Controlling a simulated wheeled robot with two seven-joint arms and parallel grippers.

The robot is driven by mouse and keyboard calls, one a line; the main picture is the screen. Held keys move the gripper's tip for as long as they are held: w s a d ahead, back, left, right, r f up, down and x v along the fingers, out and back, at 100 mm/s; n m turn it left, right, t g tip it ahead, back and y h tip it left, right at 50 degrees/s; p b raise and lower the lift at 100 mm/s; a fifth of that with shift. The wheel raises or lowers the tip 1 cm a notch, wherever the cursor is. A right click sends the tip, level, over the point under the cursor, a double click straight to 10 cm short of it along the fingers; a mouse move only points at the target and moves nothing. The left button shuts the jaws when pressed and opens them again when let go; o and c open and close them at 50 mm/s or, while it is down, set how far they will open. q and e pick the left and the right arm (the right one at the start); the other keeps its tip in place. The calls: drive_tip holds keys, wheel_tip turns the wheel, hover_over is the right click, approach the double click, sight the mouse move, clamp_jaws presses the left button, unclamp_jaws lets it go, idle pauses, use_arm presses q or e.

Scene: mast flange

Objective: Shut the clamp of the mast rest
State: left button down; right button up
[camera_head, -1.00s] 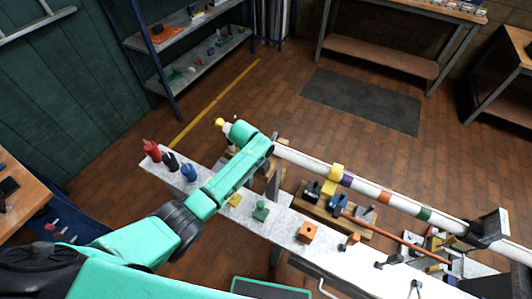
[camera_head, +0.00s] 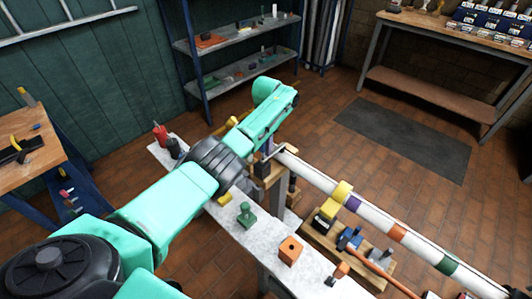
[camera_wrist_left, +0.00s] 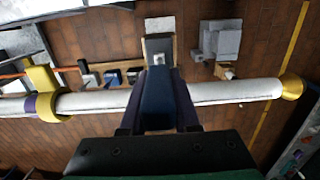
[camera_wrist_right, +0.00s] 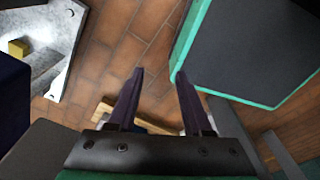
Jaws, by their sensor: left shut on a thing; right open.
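The white mast (camera_head: 330,187), with coloured bands, runs from the rest down to the right. The wooden mast rest (camera_head: 264,172) stands at the far side of the pale bench, partly hidden by my left arm. In the left wrist view the mast (camera_wrist_left: 235,91) crosses the picture to a yellow end. A dark blue part, probably of the clamp (camera_wrist_left: 157,95), lies across it between my left fingers, with a grey block beyond. My left gripper (camera_wrist_left: 160,82) is shut on this part. How far the clamp is closed cannot be told. My right gripper (camera_wrist_right: 160,74) is open and empty.
The pale bench (camera_head: 228,228) carries a green piece (camera_head: 246,215) and an orange block (camera_head: 291,250). A wooden tray (camera_head: 322,239) with fittings lies under the mast. In the right wrist view, a dark panel with a green edge (camera_wrist_right: 255,50) is close by.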

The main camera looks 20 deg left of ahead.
use_arm(q)
drive_tip(key=shift+s+f, duration=0.1)
drive_tip(key=shift+s, duration=0.05)
drive_tip(key=c, duration=0.6)
unclamp_jaws()
drive_tip(key=shift+c, duration=0.2)
drive_tip(key=shift+r, duration=0.5)
wheel_tip(320, 180, up, 14)
drive_tip(key=shift+w+f, duration=0.15)
drive_tip(key=shift+w, duration=0.2)
drive_tip(key=shift+d+f, duration=0.1)
drive_tip(key=shift+f, duration=0.05)
